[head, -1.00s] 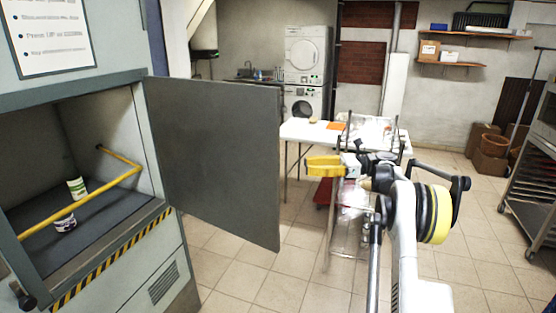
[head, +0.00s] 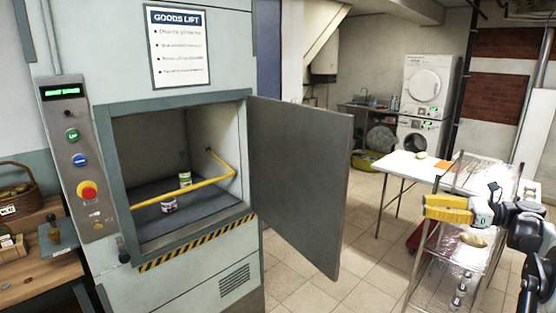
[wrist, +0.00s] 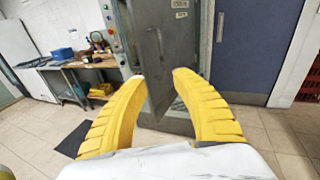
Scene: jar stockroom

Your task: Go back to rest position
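My gripper (head: 447,208) is at the right of the head view, in front of the wire rack cart. In the wrist view its two yellow fingers (wrist: 160,78) stand apart with a gap between the tips and nothing between them. The goods lift (head: 180,180) stands at the left of centre with its grey door (head: 300,180) swung open. Inside, a white and purple jar (head: 169,204) and a white and green jar (head: 185,179) stand on the dark floor, partly behind the yellow bar (head: 190,189).
A control panel (head: 80,165) with buttons is left of the lift. A wooden bench (head: 40,275) with a basket is at far left. A wire cart (head: 455,262) and white table (head: 405,168) stand at right. Tiled floor (head: 340,290) is clear between the door and cart.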

